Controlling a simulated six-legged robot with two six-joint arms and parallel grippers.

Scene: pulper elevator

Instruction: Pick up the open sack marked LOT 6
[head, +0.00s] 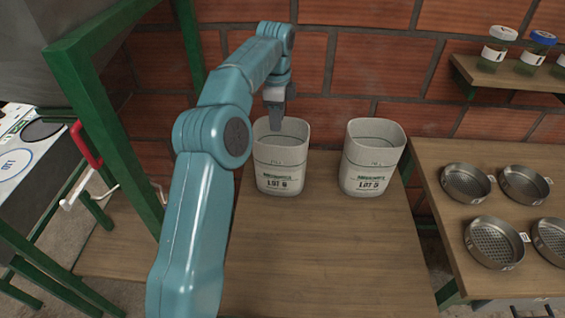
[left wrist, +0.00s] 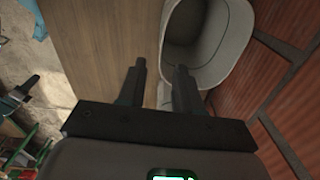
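Two open, pale grey sacks stand upright on the wooden table. The left sack's label appears to read LOT 6 (head: 281,178); the digit is small. The right sack appears to read LOT 5 (head: 371,172). My left gripper (head: 276,118) points down at the LOT 6 sack's mouth, overlapping its back rim in the head view. In the left wrist view the gripper (left wrist: 160,70) is open, its two fingers apart with a gap between them. A sack, probably LOT 6 (left wrist: 234,55), shows there, with its rim near the right finger; contact cannot be told. My right gripper is not in view.
A brick wall (head: 330,65) stands close behind the sacks. A green metal frame (head: 115,135) rises at left. A side table (head: 440,215) with several metal sieves stands at right, below a shelf (head: 515,78) with jars. The table front (head: 325,265) is clear.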

